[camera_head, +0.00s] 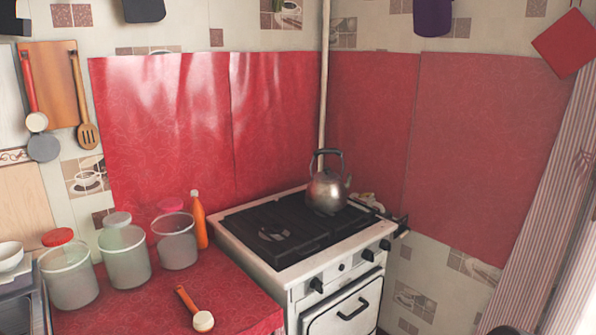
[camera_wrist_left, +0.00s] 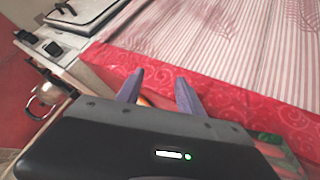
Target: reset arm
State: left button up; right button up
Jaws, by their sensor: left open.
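My left gripper (camera_wrist_left: 158,88) shows in the left wrist view with its two dark fingers apart. A red patterned oilcloth edge (camera_wrist_left: 230,93) lies behind the fingertips. A small orange patch shows between the fingers, too hidden to name. I see no object clearly held. Neither gripper can be made out in the head view.
A white stove (camera_head: 286,282) stands in the corner with a metal kettle (camera_head: 326,192) on top. The red counter (camera_head: 235,300) bears several lidded jars, an orange bottle (camera_head: 199,220) and an orange-handled utensil (camera_head: 203,321). A striped curtain (camera_head: 540,245) hangs at right.

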pick_arm(q)
jog(key=s+d+f+m+g+h, duration=0.1)
jog(key=s+d+f+g, duration=0.2)
jog(key=s, duration=0.7)
jog(key=s+d+f+m+g+h, duration=0.1)
jog(key=s+d+f+g, duration=0.2)
jog(key=s+d+f, duration=0.5)
jog(key=s+d+f+m+g+h, duration=0.1)
jog(key=s+d+f, duration=0.5)
jog(key=s, duration=0.7)
jog(key=shift+d+f+g, duration=0.2)
jog(key=shift+d+g, duration=0.15)
jog(key=shift+g, duration=0.55)
